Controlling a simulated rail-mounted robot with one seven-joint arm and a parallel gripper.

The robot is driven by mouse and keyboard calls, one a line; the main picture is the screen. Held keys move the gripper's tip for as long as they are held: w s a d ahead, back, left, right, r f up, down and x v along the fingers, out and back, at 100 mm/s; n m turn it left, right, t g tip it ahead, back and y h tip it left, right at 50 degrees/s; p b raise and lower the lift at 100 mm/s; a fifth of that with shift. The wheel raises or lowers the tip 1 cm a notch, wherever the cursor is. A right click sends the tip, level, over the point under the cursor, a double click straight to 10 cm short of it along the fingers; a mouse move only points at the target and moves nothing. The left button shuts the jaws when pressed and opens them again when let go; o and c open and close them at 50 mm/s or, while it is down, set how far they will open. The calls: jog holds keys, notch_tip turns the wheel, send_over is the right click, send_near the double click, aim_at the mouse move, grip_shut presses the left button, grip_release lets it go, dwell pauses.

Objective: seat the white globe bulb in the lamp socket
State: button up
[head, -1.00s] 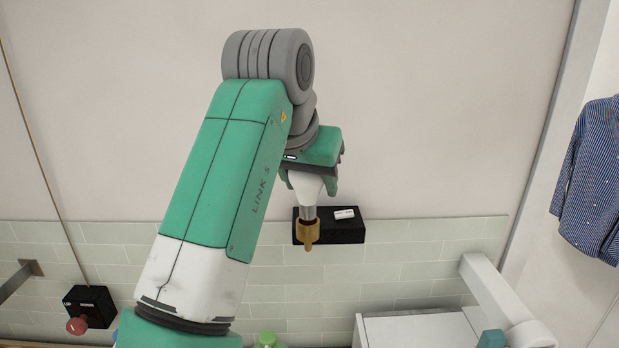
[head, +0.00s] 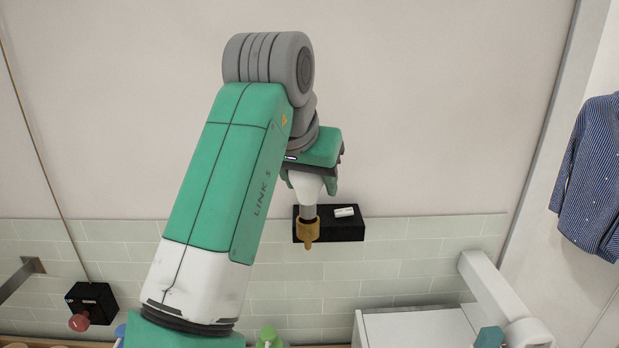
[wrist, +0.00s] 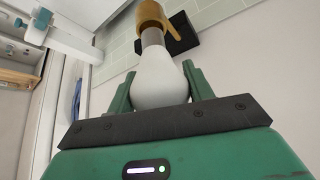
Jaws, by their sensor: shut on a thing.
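The white globe bulb (head: 306,187) hangs below my gripper (head: 314,184), with its grey metal base (head: 308,212) pointing down. My gripper is shut on the bulb; in the wrist view the green fingers (wrist: 160,84) are on both sides of the glass (wrist: 160,78). The brass-coloured lamp socket (head: 307,232) is directly below the base, and it also shows in the wrist view (wrist: 149,14). The base meets the socket's rim in both views. How deep it sits inside cannot be told.
A black wall box (head: 343,224) with a white label is beside and behind the socket. A black box with a red knob (head: 79,321) is at lower left. A white appliance (head: 420,328) and a white arm (head: 492,290) are at lower right. A blue shirt (head: 590,180) hangs far right.

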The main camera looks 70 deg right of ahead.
jog(key=shift+f+p, duration=0.3)
jog(key=shift+f, duration=1)
dwell(0.9)
jog(key=o, duration=1.1)
jog(key=v, duration=0.7)
jog(key=shift+a+r+b, duration=0.2)
jog(key=shift+r+b, duration=0.15)
jog(key=shift+b, duration=0.05)
